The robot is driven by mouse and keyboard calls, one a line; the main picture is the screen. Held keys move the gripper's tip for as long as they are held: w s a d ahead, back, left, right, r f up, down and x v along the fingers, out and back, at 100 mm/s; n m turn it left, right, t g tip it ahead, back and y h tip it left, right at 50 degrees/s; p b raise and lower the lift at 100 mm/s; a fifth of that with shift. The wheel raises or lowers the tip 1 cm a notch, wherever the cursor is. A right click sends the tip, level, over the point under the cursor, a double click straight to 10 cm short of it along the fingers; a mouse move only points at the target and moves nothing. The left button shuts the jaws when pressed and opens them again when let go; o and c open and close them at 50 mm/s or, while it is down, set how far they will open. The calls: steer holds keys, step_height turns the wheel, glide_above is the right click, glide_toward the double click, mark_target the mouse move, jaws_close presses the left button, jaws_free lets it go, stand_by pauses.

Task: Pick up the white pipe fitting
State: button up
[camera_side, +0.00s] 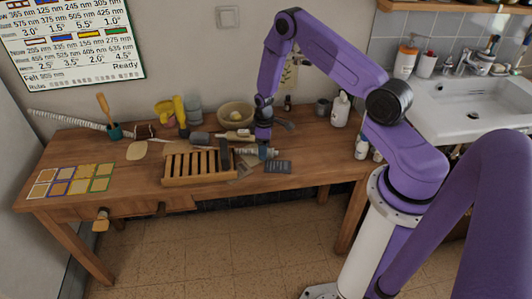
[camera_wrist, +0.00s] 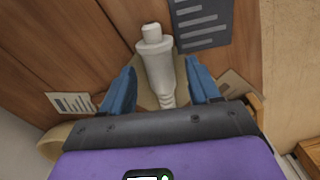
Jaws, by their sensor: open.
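The white pipe fitting (camera_wrist: 156,58) shows in the wrist view, with a narrow stub at the top and a ribbed lower end. It lies between the two blue fingers of my gripper (camera_wrist: 160,74). The fingers are apart, with a visible gap on each side of the fitting. The gripper body hides what lies below the ribbed end. In the side view my gripper (camera_side: 263,151) is low over the wooden table (camera_side: 310,155), right of the slatted wooden rack (camera_side: 190,168). The fitting is too small and covered to make out clearly there.
A dark printed card (camera_wrist: 202,22) lies beside the fitting. A pale card (camera_wrist: 72,103) lies to the left in the wrist view. A bowl (camera_side: 235,117) stands behind my gripper. A white bottle (camera_side: 341,108) stands to the right. The table's front right is fairly clear.

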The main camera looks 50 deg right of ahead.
steer(key=shift+f, duration=0.35)
steer(key=c, duration=1.1)
steer(key=shift+r, duration=0.15)
